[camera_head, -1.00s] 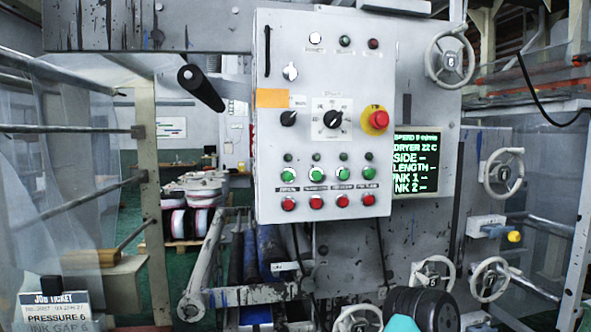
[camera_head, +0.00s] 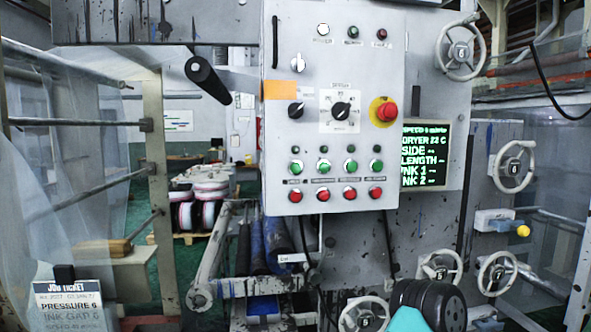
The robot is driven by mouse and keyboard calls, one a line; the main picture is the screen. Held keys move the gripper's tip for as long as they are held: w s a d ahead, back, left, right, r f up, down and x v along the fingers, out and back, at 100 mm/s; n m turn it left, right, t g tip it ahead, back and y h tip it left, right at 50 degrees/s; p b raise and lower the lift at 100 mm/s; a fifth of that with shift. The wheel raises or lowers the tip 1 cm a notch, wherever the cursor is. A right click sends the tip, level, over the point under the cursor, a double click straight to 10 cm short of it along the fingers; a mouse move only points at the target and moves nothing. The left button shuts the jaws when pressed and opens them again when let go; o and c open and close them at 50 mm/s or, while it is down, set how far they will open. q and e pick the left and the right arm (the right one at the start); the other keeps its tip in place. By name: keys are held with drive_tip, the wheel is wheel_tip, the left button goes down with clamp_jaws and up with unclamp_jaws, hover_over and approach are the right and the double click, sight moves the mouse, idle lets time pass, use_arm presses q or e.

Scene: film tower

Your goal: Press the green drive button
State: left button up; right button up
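The grey control panel (camera_head: 336,60) hangs upright in the middle of the view. Several green buttons form a row on its lower part: leftmost (camera_head: 296,167), second (camera_head: 323,167), third (camera_head: 350,166) and rightmost (camera_head: 376,166). Small labels sit under them, too small to read, so I cannot tell which is the drive button. Red buttons line up below, and small dark green lamps above. I see neither gripper's fingertips, and nothing touches the panel.
The panel also has a red emergency stop (camera_head: 387,111) and a rotary selector (camera_head: 341,111). A lit display (camera_head: 426,155) is on its right. Handwheels (camera_head: 461,54) stand further right. A job ticket (camera_head: 68,300) is at lower left. A black ribbed object (camera_head: 432,303) is at the bottom right.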

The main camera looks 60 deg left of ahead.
use_arm(q)
clamp_jaws()
idle(1.1)
